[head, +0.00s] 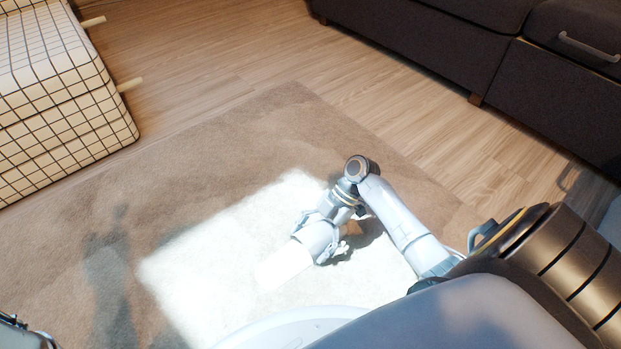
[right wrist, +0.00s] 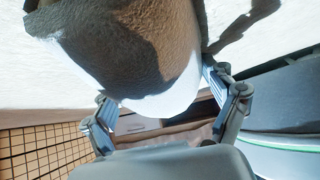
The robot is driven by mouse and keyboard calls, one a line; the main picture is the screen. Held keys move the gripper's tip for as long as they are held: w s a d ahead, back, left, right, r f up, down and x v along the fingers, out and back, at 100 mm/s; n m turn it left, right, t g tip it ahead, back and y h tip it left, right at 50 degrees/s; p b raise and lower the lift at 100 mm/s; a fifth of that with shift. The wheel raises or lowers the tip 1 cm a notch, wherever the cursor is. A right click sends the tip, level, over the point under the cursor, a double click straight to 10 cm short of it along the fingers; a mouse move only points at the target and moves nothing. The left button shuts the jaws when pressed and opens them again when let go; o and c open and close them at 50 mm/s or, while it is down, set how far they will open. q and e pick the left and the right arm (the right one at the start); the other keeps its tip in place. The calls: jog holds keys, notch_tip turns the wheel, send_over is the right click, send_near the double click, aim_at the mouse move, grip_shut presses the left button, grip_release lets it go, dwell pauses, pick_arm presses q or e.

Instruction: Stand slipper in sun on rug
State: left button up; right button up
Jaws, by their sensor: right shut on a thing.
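My right gripper (head: 327,240) is low over the bright sun patch and shut on the slipper (head: 296,256). The slipper is pale and almost merges with the glare; its outer end is hard to make out. In the right wrist view the slipper (right wrist: 135,55) fills the upper middle between the two fingers of the gripper (right wrist: 165,105). Whether its sole touches the rug is not clear. The brown rug (head: 210,150) has a bright sunlit patch (head: 220,250) around the slipper. A small part of my left gripper (head: 22,332) shows at the lower left corner; its fingers are unclear.
A cream, black-checked upholstered piece (head: 60,110) with short wooden legs stands at the upper left. A dark bed or sofa base (head: 430,50) with drawer fronts runs along the upper right. Wooden floor (head: 240,50) between them is clear.

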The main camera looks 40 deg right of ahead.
jog(key=o, duration=1)
jog(key=shift+o, duration=0.2)
